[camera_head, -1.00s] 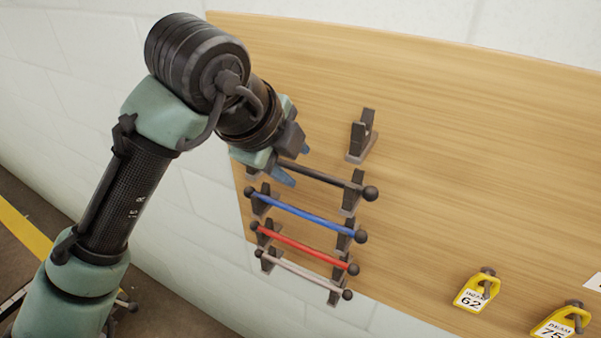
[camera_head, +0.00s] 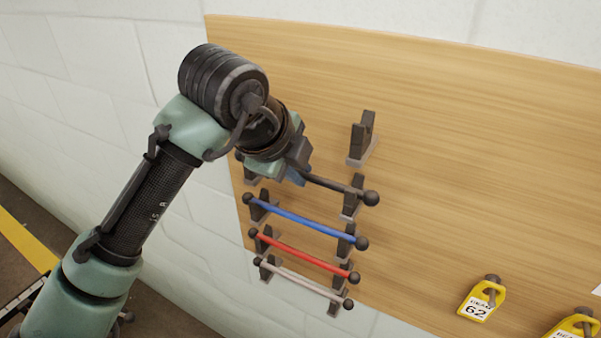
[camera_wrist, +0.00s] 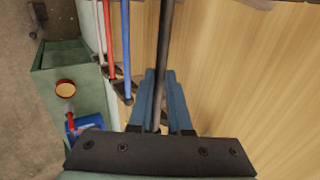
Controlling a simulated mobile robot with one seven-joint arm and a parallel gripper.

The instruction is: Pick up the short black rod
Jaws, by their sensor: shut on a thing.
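The black rod (camera_head: 330,184) lies in the top occupied row of holders on the wooden board, with a ball at its right end beside a dark holder (camera_head: 353,196). My gripper (camera_head: 298,174) is at the rod's left part, and its blue fingers are shut on it. In the wrist view the black rod (camera_wrist: 164,50) runs between the two blue fingers (camera_wrist: 157,97). The rod's left end is hidden behind my gripper in the head view. I cannot tell whether the rod still touches its holders.
Below are the blue rod (camera_head: 300,219), red rod (camera_head: 303,253) and pale rod (camera_head: 300,278) in their holders. An empty holder (camera_head: 362,138) is above right. Yellow tags (camera_head: 483,299) hang at lower right. The wrist view shows a green bin (camera_wrist: 85,85) at left.

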